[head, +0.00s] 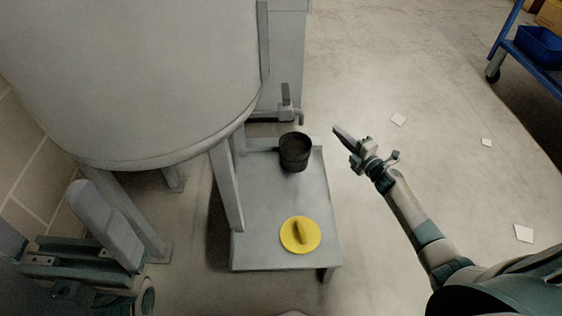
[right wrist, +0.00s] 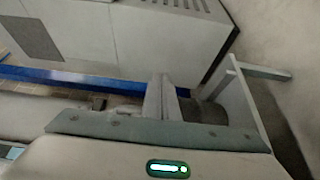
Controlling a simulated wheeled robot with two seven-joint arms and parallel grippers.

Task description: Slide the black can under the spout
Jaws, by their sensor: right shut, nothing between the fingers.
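The black can (head: 295,155) stands upright and open-topped near the far end of a low grey stand (head: 275,200). The spout (head: 300,117) of a grey tap is just beyond the can in the head view; I cannot tell whether any of the can is beneath it. My right gripper (head: 337,130) is shut and empty, to the right of the can and apart from it. In the right wrist view, its fingers (right wrist: 162,98) partly cover the dark can (right wrist: 208,112). Part of my left arm shows at lower left in the head view; its finger state is unclear.
A yellow disc with a raised grip (head: 300,235) lies on the stand's near part. A large grey tank (head: 140,70) on legs stands to the left. A blue cart (head: 530,70) is at upper right. The floor right of the stand is open, with a few pale squares.

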